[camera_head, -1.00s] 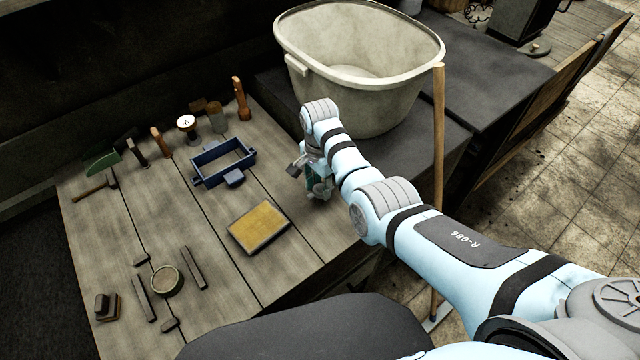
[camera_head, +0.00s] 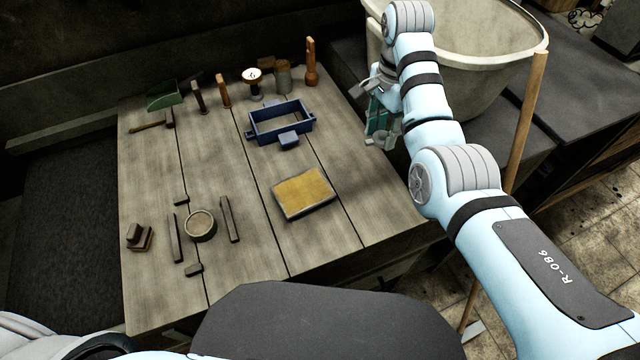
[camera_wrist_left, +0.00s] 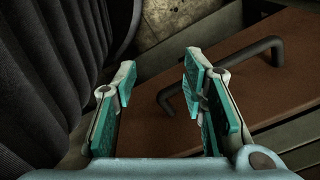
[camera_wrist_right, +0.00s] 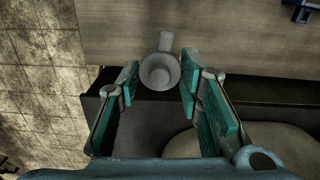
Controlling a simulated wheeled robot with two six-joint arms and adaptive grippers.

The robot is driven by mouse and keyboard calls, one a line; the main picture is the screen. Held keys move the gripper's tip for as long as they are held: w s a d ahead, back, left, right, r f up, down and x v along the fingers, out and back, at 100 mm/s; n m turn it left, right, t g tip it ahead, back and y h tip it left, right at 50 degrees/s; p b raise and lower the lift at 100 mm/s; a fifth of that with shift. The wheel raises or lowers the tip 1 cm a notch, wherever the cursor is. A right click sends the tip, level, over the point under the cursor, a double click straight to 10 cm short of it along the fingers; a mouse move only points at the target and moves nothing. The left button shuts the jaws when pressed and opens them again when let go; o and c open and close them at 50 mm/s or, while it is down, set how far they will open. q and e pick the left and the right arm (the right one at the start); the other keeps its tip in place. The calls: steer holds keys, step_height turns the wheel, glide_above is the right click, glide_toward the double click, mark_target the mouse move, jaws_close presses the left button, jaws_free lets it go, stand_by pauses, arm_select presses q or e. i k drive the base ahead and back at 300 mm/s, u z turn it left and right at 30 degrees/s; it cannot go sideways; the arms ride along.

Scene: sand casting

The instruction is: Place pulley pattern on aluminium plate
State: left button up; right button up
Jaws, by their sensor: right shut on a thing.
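My right gripper (camera_wrist_right: 158,85) is shut on a grey, round, cup-like piece (camera_wrist_right: 160,72) with a short stem; I cannot tell for certain that it is the pulley pattern. In the head view this gripper (camera_head: 380,125) is above the table's right edge, partly hidden by my arm. A rectangular plate with a yellow top and grey rim (camera_head: 303,193) lies to its lower left, apart from it; I cannot tell whether it is the aluminium plate. My left gripper (camera_wrist_left: 160,85) is open and empty in the left wrist view, over a brown panel.
A blue frame (camera_head: 280,122) lies behind the yellow-topped plate. Several hand tools stand along the table's back. A round dish (camera_head: 200,225) and several dark bars lie at front left. A large pale tub (camera_head: 490,50) and a wooden handle (camera_head: 527,120) stand at right.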

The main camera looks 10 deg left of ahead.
mark_target(303, 190)
steer(key=u, duration=0.55)
steer(key=k, duration=0.65)
steer(key=u, duration=1.15)
steer(key=i, duration=0.8)
steer(key=z, duration=0.1)
